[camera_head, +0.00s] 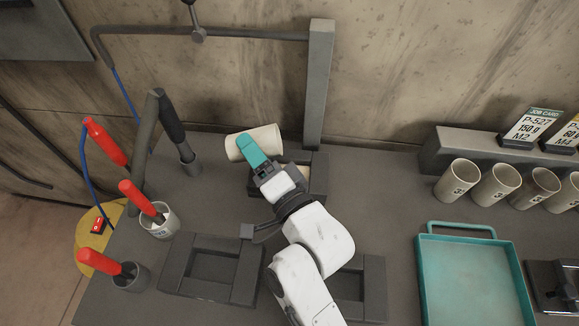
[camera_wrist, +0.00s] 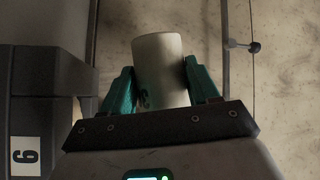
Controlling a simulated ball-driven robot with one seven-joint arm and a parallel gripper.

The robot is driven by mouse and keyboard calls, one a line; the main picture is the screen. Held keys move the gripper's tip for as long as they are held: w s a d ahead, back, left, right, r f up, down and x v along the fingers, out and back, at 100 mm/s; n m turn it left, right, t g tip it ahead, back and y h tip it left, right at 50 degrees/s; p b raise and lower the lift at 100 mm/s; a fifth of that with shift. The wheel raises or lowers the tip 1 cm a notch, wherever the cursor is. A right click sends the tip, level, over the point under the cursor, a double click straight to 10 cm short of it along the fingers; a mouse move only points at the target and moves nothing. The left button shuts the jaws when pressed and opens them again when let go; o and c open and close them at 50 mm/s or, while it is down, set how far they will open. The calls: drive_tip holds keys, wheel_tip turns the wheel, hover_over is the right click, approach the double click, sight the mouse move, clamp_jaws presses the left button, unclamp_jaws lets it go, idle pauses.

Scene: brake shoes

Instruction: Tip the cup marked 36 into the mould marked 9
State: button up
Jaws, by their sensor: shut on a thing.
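My gripper (camera_head: 253,150), with teal fingers, is shut on a cream cup (camera_head: 265,138) and holds it tipped onto its side. In the wrist view the cup (camera_wrist: 161,70) sits between both fingers (camera_wrist: 162,88). Its dark mark is partly covered and I cannot read the number. The cup is above or beside the dark back mould (camera_head: 318,172), which my arm partly hides. In the wrist view a dark block (camera_wrist: 45,95) at the left carries a white label (camera_wrist: 25,156) with one digit, a 9 or a 6. I cannot tell what is inside the cup.
Two more dark moulds stand in front, at left (camera_head: 210,268) and right (camera_head: 373,285). Several cream cups (camera_head: 495,184) stand in a row at right, behind a teal tray (camera_head: 465,280). Red-handled tools stand in pots (camera_head: 160,222) at left. A grey post (camera_head: 318,85) rises behind the back mould.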

sight(260, 144)
drive_tip(key=shift+d, duration=0.2)
drive_tip(key=shift+r+m+t, duration=0.3)
drive_tip(key=shift+r+m, duration=0.05)
drive_tip(key=shift+m, duration=0.05)
drive_tip(key=shift+d+r+m+t+p, duration=0.1)
drive_tip(key=shift+r+m+t+p, duration=0.2)
drive_tip(key=shift+r+m+p, duration=0.5)
drive_tip(key=shift+w+d+r+m+t, duration=0.1)
drive_tip(key=shift+d+r+m+t, duration=0.1)
drive_tip(key=shift+m+t, duration=0.2)
drive_tip(key=shift+d+r+m+t, duration=0.1)
drive_tip(key=shift+r+m+t, duration=0.15)
drive_tip(key=shift+m, duration=0.25)
drive_tip(key=shift+r+p, duration=0.25)
drive_tip(key=shift+p, duration=0.15)
drive_tip(key=shift+d+r+m+t+p, duration=0.2)
drive_tip(key=shift+r+m+t+p, duration=0.25)
drive_tip(key=shift+r+m+p, duration=0.45)
drive_tip(key=shift+d+r+m+t+h, duration=0.1)
drive_tip(key=shift+d+m+t+h, duration=0.2)
drive_tip(key=shift+m+t, duration=0.65)
drive_tip(key=shift+w+d+r+m+t+h+p, duration=0.1)
drive_tip(key=shift+d+r+m+t+h+p, duration=0.15)
drive_tip(key=shift+r+m, duration=0.45)
drive_tip(key=shift+w+d+r+m+t+h+p, duration=0.1)
drive_tip(key=shift+r+m+h+p, duration=0.2)
drive_tip(key=shift+m, duration=0.55)
drive_tip(key=shift+m, duration=0.3)
